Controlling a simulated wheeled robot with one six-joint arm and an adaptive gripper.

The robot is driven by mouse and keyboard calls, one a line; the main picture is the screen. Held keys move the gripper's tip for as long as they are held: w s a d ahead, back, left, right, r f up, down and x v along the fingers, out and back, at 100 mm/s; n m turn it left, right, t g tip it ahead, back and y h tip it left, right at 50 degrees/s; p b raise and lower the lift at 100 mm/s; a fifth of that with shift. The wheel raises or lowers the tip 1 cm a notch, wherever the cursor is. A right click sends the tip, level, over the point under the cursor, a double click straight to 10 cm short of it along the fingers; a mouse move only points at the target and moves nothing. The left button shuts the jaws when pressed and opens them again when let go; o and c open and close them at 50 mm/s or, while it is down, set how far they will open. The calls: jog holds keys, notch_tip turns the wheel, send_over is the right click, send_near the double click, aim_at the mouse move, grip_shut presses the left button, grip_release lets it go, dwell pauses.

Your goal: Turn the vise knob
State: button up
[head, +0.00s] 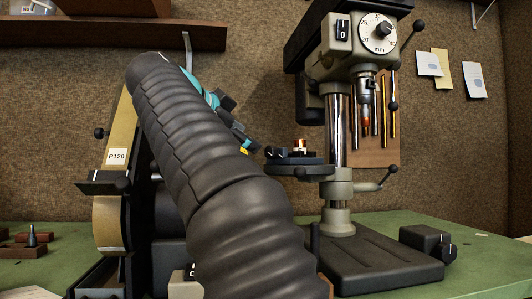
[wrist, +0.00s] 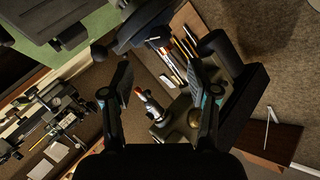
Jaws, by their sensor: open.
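A small dark vise-like clamp (head: 291,153) sits on the round drill press table (head: 312,170), with a black knob (head: 270,152) at its left end and a lit brass-coloured piece (head: 300,145) by it. A second dark block (head: 425,238) with a round knob (head: 449,251) stands on the bench at right; I cannot tell which is the vise meant. My gripper (head: 234,123) is partly hidden behind my arm, left of and above the table, apart from the clamp. In the wrist view my gripper (wrist: 160,73) is open and empty.
The drill press column (head: 337,130) and its levers (head: 386,180) stand right of the clamp. A belt sander (head: 110,195) labelled P120 is at left behind my arm. In the wrist view the drill chuck (wrist: 152,106) shows beyond the fingers.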

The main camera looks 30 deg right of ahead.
aim_at(269, 151)
jog(key=x, duration=0.9)
jog(key=shift+w+d+f, duration=0.1)
jog(key=shift+w+d, duration=0.05)
jog(key=shift+d, duration=0.15)
grip_shut()
